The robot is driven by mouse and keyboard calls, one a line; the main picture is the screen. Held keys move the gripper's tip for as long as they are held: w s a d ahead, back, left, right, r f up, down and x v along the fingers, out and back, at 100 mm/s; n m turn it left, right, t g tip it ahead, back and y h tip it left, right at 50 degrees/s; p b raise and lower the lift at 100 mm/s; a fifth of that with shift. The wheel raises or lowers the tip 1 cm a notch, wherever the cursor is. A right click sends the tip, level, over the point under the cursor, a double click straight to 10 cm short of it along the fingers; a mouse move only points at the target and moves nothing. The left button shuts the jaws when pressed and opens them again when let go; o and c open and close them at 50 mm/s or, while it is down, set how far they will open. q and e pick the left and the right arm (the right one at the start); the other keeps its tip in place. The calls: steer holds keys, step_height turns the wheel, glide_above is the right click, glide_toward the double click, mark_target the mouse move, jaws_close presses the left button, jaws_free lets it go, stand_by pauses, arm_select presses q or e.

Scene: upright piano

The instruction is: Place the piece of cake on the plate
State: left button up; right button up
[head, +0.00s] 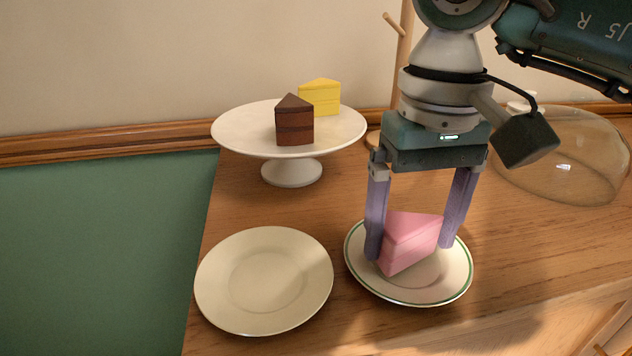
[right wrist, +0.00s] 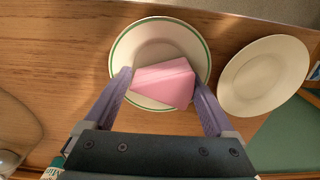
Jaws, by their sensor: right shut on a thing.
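A pink piece of cake (head: 410,239) is between the two fingers of my right gripper (head: 411,252), which is shut on it. The cake is over the green-rimmed plate (head: 438,294); I cannot tell whether its underside touches the plate. In the right wrist view the pink cake (right wrist: 163,84) lies between the fingertips, with the green-rimmed plate (right wrist: 150,35) around it. A plain cream plate (head: 264,318) is empty, left of the green-rimmed one. My left gripper is out of view.
A white cake stand (head: 240,129) at the back holds a brown cake slice (head: 294,121) and a yellow cake slice (head: 320,97). A clear glass dome (head: 565,160) lies at the right. The wooden top (head: 235,205) ends at the left and front.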

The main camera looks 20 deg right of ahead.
mark_target(415, 219)
steer(key=shift+f, duration=0.25)
steer(key=shift+f, duration=0.1)
steer(key=o, duration=0.4)
steer(key=shift+o, duration=0.2)
step_height(415, 219, up, 12)
stand_by(0.4)
